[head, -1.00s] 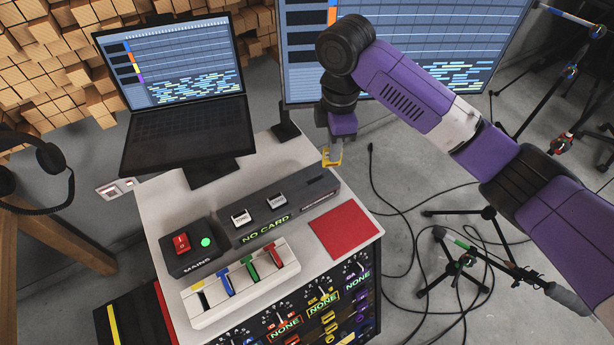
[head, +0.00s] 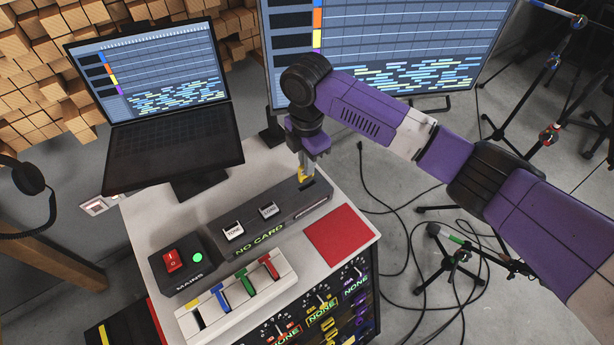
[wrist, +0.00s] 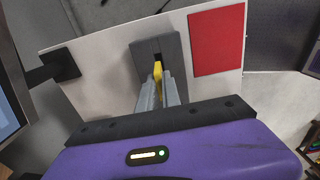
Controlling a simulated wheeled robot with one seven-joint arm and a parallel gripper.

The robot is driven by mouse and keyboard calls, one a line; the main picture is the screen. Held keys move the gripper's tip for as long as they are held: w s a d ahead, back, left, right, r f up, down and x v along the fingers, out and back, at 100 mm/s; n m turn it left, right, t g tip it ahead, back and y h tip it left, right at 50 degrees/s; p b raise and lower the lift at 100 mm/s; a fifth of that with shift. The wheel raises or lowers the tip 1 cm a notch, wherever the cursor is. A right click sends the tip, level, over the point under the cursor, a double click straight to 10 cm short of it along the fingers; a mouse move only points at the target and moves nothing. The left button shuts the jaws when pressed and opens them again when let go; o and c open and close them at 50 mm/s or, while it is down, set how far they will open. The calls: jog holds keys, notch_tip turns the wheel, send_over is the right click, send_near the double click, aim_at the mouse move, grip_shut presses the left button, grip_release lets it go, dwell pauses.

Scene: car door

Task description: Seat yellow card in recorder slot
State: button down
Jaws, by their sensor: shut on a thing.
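The yellow card (head: 304,177) is between the fingers of my gripper (head: 302,168), over the right end of the recorder. In the wrist view the card (wrist: 158,69) shows as a narrow yellow strip between the finger ends (wrist: 158,88), its far end close to the dark slot (wrist: 157,57). I cannot tell whether its edge is inside the slot. The recorder (head: 237,226) is a long dark box whose display (head: 260,239) reads NO CARD. In the wrist view its grey end (wrist: 175,47) lies just beyond the card.
A white rack (head: 233,304) with blue, green and red cards stands in front of the recorder. Beside it are the MAINS box (head: 180,266) with a green light and a red mat (head: 342,235). A laptop (head: 150,100) and a large screen (head: 400,55) stand behind.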

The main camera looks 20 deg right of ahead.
aim_at(307, 179)
jog(key=shift+f, duration=3.1)
jog(key=shift+f, duration=0.1)
jog(key=c, duration=1.5)
grip_release()
jog(key=shift+c, duration=0.2)
notch_tip(307, 179, up, 12)
jog(key=shift+r+b, duration=0.15)
jog(key=shift+b, duration=0.25)
